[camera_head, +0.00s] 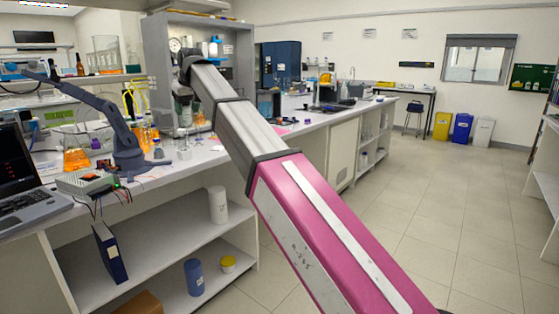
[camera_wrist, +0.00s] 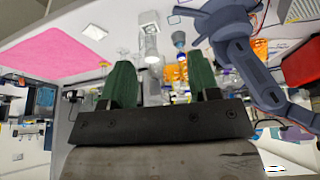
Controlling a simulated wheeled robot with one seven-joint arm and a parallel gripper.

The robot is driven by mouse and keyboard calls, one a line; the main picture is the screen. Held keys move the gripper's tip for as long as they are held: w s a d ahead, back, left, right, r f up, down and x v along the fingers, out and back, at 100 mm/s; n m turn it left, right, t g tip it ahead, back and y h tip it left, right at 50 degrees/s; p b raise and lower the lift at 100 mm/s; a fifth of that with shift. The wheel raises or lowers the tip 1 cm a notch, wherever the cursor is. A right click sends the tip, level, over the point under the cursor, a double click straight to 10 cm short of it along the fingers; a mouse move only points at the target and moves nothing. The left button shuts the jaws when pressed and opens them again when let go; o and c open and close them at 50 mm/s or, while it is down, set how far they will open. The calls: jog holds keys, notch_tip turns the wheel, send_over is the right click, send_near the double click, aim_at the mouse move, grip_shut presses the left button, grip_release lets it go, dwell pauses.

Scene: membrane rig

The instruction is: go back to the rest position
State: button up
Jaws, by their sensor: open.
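My gripper (camera_wrist: 161,80) shows in the wrist view as two green fingers on a dark bar. The fingers stand well apart, with nothing held between them. In the camera_head view my pink and grey arm reaches from the lower right up to the bench, in front of a grey open-fronted cabinet (camera_head: 157,47). The far end of the arm bends down there, and the fingers are too small to make out. Beyond the fingers in the wrist view a clear glass vessel (camera_wrist: 151,50) and a blue-topped piece (camera_wrist: 179,40) are visible, apart from them.
A grey-blue desktop arm (camera_head: 122,135), flasks of orange liquid (camera_head: 76,158) and a laptop (camera_head: 25,180) crowd the bench left of my arm. The desktop arm also shows close to the right finger in the wrist view (camera_wrist: 240,62). The floor (camera_head: 460,220) at the right is clear.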

jog(key=w+d+f+m+g+h, duration=0.1)
jog(key=d+f+m, duration=0.1)
jog(key=d+f, duration=1.25)
jog(key=w+d+f+m+h, duration=0.1)
jog(key=d+f+m, duration=0.1)
jog(key=d+f, duration=1.25)
jog(key=s+d+f+m, duration=0.1)
jog(key=s+d+f, duration=0.5)
jog(key=f, duration=0.3)
jog(key=s+d+f+m+g, duration=0.1)
jog(key=s+d+f+m, duration=0.1)
jog(key=s+d+f, duration=0.5)
jog(key=s+d+f+m+g+h, duration=0.1)
jog(key=s+d+f, duration=0.6)
jog(key=f, duration=0.6)
jog(key=d, duration=0.2)
jog(key=shift+d+m, duration=0.35)
jog(key=shift+m, duration=0.05)
